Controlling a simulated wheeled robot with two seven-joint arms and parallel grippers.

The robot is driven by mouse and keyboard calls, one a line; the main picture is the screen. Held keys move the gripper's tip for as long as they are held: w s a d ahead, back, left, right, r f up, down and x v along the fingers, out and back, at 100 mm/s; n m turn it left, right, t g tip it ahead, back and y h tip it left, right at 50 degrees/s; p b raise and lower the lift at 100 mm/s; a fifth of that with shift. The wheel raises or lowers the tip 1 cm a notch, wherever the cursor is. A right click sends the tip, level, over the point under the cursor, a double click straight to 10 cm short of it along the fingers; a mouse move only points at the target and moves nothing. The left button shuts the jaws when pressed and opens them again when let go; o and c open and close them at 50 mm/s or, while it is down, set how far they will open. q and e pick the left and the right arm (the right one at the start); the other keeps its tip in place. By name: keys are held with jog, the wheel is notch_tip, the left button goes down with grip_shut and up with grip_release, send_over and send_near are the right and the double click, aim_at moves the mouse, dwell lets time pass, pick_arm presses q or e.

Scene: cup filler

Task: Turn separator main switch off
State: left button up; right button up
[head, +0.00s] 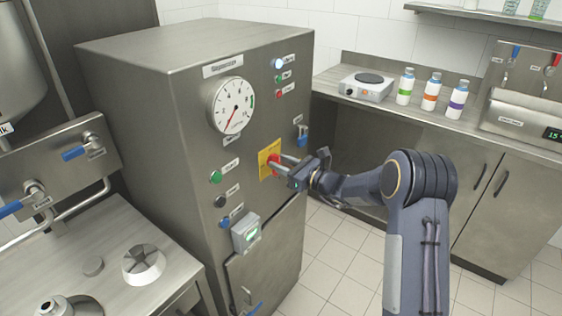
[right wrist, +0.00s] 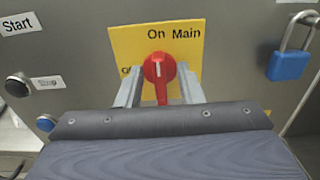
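The separator cabinet (head: 150,100) is a grey steel box with a yellow plate (head: 264,158) on its front, bearing the red main switch (head: 273,165). In the right wrist view the red knob (right wrist: 160,72) stands upright, its white mark pointing up toward "On" on the yellow plate (right wrist: 185,50). The "Off" label at the left is partly hidden by a finger. My right gripper (head: 284,164) is at the switch; in the wrist view its fingers (right wrist: 159,92) are apart, one on each side of the knob, with gaps showing. My left gripper is not in view.
A blue padlock (right wrist: 290,62) hangs right of the plate. Start button (head: 215,177), gauge (head: 232,106) and a small grey box (head: 246,233) are on the cabinet front. A counter with bottles (head: 431,92) and a hotplate (head: 367,86) stands behind. Tiled floor is free at right.

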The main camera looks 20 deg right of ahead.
jog(key=shift+w+a, duration=0.1)
jog(key=shift+w, duration=0.05)
grip_shut()
jog(key=shift+f+b, duration=0.15)
jog(key=shift+b, duration=0.4)
jog(key=shift+s+a+f+n+b, duration=0.1)
jog(key=shift+n+b, duration=2.9)
jog(key=shift+b, duration=1.6)
jog(key=shift+s+a+f+n+b, duration=0.1)
jog(key=shift+n+b, duration=2.9)
jog(key=shift+b, duration=1.65)
jog(key=shift+a+n+b, duration=0.1)
jog(key=shift+n+b, duration=2.9)
jog(key=shift+b, duration=1.6)
